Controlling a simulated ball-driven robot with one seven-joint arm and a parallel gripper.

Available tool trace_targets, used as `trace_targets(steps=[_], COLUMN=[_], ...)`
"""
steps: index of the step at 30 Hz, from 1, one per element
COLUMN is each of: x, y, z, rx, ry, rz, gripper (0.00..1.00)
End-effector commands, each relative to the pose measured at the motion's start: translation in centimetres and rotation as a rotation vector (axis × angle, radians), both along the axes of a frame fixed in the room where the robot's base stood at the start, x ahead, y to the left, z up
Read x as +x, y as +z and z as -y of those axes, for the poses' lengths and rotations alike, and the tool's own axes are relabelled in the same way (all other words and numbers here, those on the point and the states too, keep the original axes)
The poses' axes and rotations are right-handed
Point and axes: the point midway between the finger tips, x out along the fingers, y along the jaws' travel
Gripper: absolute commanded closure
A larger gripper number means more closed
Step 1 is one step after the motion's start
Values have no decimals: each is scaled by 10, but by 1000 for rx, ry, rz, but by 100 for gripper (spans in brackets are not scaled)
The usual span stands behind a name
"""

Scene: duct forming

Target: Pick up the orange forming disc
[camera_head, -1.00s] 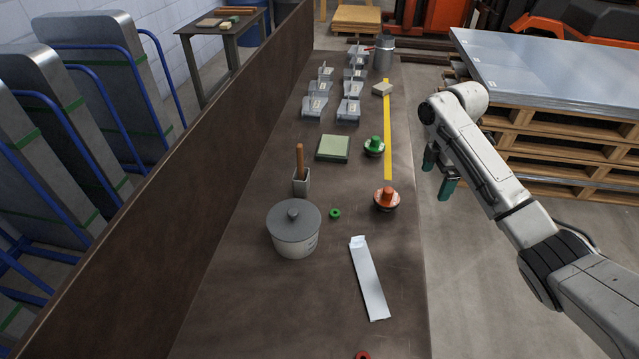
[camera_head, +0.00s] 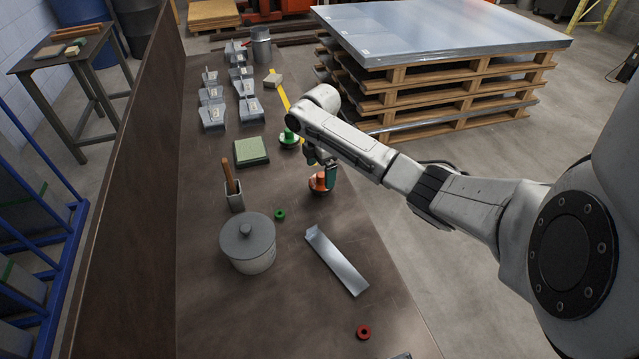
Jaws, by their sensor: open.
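The orange forming disc (camera_head: 319,185) sits on the dark workbench (camera_head: 290,310), right of centre, its orange knob pointing up from a darker base. My gripper (camera_head: 321,168) is open, pointing down, with its teal fingertips at the knob. One finger shows to the right of the knob and the other at its upper left, partly behind it. I cannot tell whether the fingers touch the disc. A green disc (camera_head: 288,138) of similar shape stands just beyond, close to my wrist.
A green pad (camera_head: 252,151) and a holder with a wooden handle (camera_head: 234,196) stand left. Sheets on pallets (camera_head: 450,30) stand beyond the bench's right side.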

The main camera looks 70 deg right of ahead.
Motion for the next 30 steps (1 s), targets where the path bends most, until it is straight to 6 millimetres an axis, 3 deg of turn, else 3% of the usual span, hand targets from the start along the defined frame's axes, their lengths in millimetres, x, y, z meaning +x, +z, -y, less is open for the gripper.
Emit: trace_targets(steps=[10, 20, 30], x=[-1, -1, -1], y=[-44, -51, -51], z=[3, 3, 3], rx=[1, 0, 0], ry=[1, 1, 1], rz=[-3, -1, -1], gripper=[0, 0, 33])
